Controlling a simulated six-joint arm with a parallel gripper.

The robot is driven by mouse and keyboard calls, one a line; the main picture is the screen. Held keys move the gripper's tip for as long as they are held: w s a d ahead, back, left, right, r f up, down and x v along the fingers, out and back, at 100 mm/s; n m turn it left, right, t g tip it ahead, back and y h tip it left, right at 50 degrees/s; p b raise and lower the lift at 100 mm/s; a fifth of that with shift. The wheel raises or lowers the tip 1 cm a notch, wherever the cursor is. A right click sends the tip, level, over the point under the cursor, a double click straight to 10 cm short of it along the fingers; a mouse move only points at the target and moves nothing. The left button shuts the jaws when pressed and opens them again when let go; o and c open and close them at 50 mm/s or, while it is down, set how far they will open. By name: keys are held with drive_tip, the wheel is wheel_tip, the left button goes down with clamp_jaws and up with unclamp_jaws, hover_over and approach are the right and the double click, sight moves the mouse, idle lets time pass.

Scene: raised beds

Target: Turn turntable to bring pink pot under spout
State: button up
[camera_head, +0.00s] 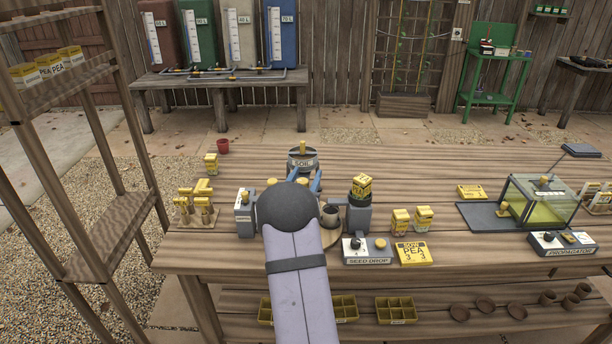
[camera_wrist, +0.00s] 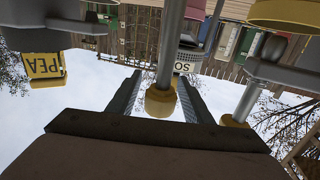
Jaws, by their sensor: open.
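My gripper (camera_head: 297,177) is mostly behind my own arm in the head view; its two blue fingers show beyond the dark wrist. In the wrist view my gripper (camera_wrist: 161,84) is open, with a yellow knob (camera_wrist: 160,102) on a grey rod in line between its fingers; contact cannot be told.
A grey dispenser (camera_head: 359,217) with a yellow top stands close right of the turntable, and another grey unit (camera_head: 244,214) close left. The seed drop box (camera_head: 367,251) is in front. A red pot (camera_head: 222,146) stands at the back left.

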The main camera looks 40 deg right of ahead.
drive_tip(key=c, duration=1.1)
drive_tip(key=shift+o, duration=0.2)
drive_tip(key=shift+s+d+m+g+h, duration=0.2)
drive_tip(key=shift+m+g+h, duration=0.3)
drive_tip(key=shift+m+g, duration=0.45)
drive_tip(key=o, duration=1.1)
drive_tip(key=shift+c, duration=0.2)
drive_tip(key=b+v, duration=0.2)
drive_tip(key=v, duration=0.5)
drive_tip(key=shift+a, duration=0.2)
